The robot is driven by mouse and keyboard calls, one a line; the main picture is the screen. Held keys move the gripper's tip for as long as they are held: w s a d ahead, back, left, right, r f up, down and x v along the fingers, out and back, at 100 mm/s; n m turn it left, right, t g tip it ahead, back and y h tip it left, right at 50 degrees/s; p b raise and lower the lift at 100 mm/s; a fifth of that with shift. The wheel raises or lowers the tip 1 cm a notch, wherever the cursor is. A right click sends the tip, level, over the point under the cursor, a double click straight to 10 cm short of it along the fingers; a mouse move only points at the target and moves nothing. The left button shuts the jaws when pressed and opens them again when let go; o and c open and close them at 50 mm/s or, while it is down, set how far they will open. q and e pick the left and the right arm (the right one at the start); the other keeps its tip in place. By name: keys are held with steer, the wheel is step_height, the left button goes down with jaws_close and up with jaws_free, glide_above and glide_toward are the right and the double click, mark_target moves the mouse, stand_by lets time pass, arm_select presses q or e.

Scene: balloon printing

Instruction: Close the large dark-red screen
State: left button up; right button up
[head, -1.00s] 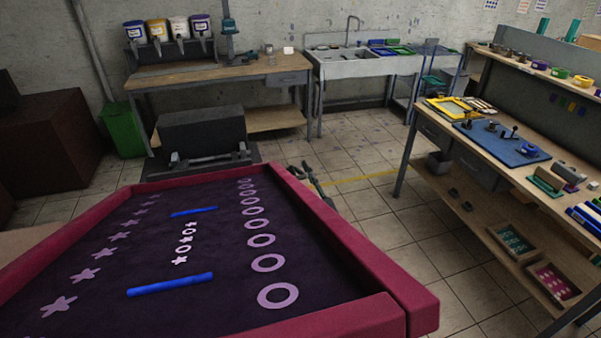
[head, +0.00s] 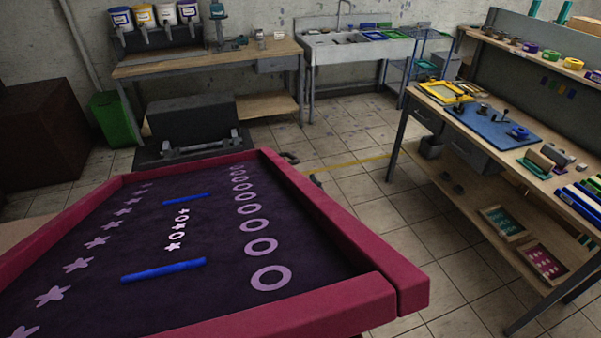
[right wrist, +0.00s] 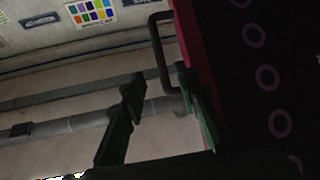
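The large dark-red screen (head: 411,285) fills the lower left of the head view. It is a raised, tilted frame with dark mesh printed with purple rings and stars. In the right wrist view its red edge (right wrist: 188,28) shows at the right, with a black bar handle (right wrist: 157,58) on it. My right gripper (right wrist: 160,82) is open; its two dark green fingers lie either side of the handle's lower part. I cannot tell whether they touch it. In the head view, only small dark parts show past the frame's right edge. My left gripper is not in view.
A workbench (head: 480,135) with tools and trays stands at the right. A sink (head: 355,45) and a wooden table (head: 230,55) with paint tubs are at the back. A green bin (head: 114,119) stands left. Tiled floor (head: 350,190) is clear between screen and workbench.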

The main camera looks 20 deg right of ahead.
steer(key=shift+v, duration=0.85)
steer(key=shift+c, duration=0.6)
